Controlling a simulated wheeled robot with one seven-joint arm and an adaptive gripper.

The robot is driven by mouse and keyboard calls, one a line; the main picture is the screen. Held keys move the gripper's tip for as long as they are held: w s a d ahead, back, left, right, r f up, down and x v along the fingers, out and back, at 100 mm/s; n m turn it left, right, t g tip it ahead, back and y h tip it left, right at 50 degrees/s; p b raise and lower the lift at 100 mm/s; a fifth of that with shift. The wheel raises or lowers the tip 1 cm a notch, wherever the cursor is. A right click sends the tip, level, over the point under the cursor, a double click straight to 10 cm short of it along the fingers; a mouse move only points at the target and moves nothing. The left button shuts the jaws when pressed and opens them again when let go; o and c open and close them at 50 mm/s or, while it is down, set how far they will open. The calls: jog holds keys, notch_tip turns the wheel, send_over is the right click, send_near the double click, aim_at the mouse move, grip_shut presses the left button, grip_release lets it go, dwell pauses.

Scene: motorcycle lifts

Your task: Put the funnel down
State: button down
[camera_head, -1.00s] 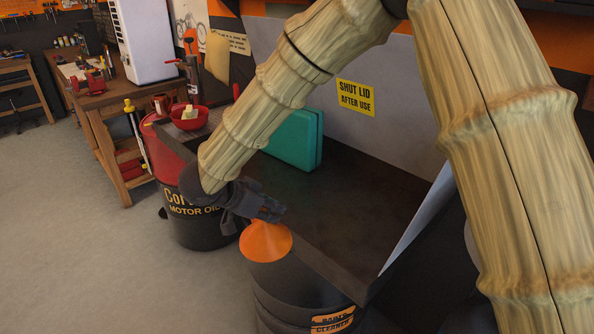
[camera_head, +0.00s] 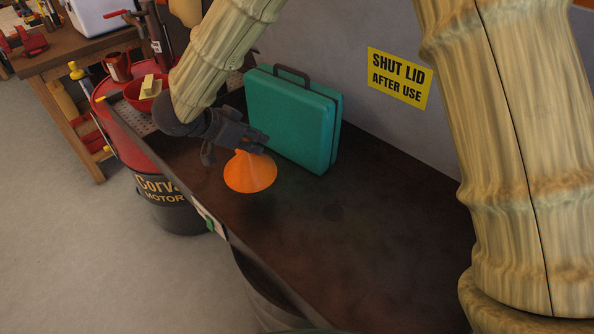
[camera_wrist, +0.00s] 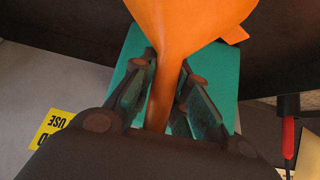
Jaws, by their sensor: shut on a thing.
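The orange funnel (camera_head: 250,173) is in my gripper (camera_head: 252,145), wide mouth downward in the head view. My gripper is shut on the funnel's narrow spout. In the wrist view the fingers (camera_wrist: 170,95) stand on both sides of the spout, and the funnel's cone (camera_wrist: 190,22) fills the top middle. The funnel is over the dark surface of the parts cleaner (camera_head: 345,230), in front of the teal case. I cannot tell whether its rim touches that surface.
A teal case (camera_head: 295,115) stands upright just behind the funnel. A red bowl (camera_head: 143,97) with a yellowish block is at the left, near a motor oil drum (camera_head: 172,208). The dark surface right of the funnel is clear. A yellow sign (camera_head: 399,78) is on the raised lid.

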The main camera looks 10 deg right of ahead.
aim_at(249, 157)
jog(key=f, duration=0.1)
jog(key=s+f+p, duration=0.1)
jog(key=f, duration=0.1)
jog(key=shift+s+f, duration=0.35)
jog(key=shift+s, duration=0.05)
jog(key=shift+a+f, duration=0.1)
jog(key=shift+f, duration=0.25)
jog(key=f, duration=0.2)
jog(key=w+f+p, duration=0.1)
jog(key=f, duration=0.2)
jog(key=shift+s, duration=0.1)
jog(key=c, duration=1.4)
grip_release()
jog(key=shift+f, duration=0.1)
